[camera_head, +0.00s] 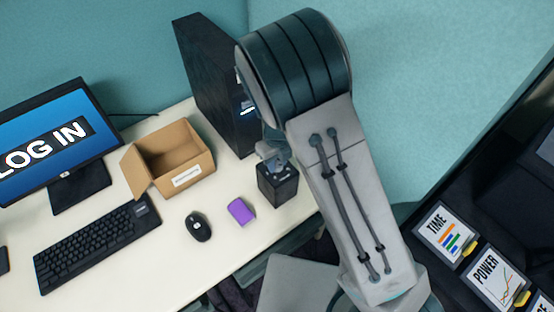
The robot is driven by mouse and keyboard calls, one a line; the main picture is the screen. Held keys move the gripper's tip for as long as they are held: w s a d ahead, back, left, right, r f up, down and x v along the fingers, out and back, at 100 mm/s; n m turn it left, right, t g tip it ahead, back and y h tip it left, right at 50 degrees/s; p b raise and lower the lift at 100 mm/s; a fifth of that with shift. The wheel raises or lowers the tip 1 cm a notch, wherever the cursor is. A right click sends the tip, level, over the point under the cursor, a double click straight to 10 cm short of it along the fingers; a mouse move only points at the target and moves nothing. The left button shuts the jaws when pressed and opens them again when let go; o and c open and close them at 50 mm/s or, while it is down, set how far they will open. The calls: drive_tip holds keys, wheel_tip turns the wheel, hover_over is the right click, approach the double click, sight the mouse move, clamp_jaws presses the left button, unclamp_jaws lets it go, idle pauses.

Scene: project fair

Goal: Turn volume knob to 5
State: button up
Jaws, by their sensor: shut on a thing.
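A small black box (278,188) stands on the desk near its right front edge, with small light marks on its top. My gripper (276,163) comes down onto the top of this box from above. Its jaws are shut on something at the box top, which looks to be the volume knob. The knob is hidden by the gripper and arm, so its setting and any numbers cannot be read.
A tall black computer tower (215,80) stands close behind the box. A purple block (241,211), a black mouse (198,227), an open cardboard box (193,178), a keyboard (95,243) and a monitor (50,140) are on the white desk (160,262).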

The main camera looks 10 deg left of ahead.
sight(277, 164)
drive_tip(key=shift+w+r, duration=0.1)
drive_tip(key=shift+w, duration=0.05)
drive_tip(key=o, duration=1)
drive_tip(key=shift+c, duration=0.2)
wheel_tip(277, 164, up, 14)
